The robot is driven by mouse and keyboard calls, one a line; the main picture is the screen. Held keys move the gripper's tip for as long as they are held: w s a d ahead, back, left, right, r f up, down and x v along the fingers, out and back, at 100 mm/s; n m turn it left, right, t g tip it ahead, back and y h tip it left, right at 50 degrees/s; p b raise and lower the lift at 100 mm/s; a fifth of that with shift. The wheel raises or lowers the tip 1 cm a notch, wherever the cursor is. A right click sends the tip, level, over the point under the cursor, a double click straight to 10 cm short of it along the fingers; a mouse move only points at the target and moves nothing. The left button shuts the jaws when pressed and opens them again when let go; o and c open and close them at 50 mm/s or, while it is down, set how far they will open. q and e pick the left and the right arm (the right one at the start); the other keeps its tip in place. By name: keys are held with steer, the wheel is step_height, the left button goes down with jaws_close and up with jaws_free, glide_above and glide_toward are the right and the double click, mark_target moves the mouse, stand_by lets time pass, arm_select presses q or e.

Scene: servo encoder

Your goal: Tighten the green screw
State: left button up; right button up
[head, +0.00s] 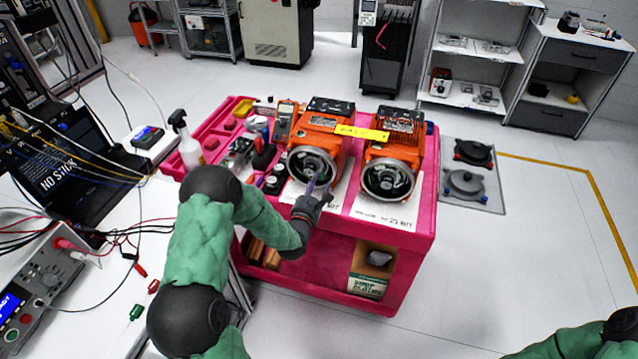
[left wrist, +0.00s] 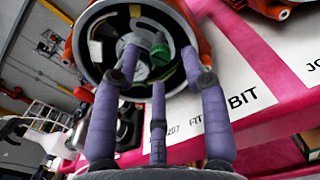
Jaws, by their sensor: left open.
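An orange servo motor (head: 322,122) lies on a pink cart (head: 408,240), its round open end facing me. In the left wrist view a green screw (left wrist: 160,51) shows inside that round housing (left wrist: 84,45). My left gripper (head: 316,185) is in front of the opening. In the left wrist view its purple fingers (left wrist: 159,62) are spread apart, with tips at or just inside the opening around the screw. I cannot tell whether any finger touches the screw. The screw is too small to make out in the head view. My right gripper is out of view.
A second orange motor (head: 394,150) stands close on the right. A yellow strip (head: 362,132) lies across both motors. A multimeter (head: 284,122), a spray bottle (head: 186,142) and small parts crowd the cart's left side. A white workbench (head: 100,290) with cables is at left.

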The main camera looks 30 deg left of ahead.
mark_target(321, 177)
arm_select(q)
steer(key=shift+x, duration=1.05)
jaws_close()
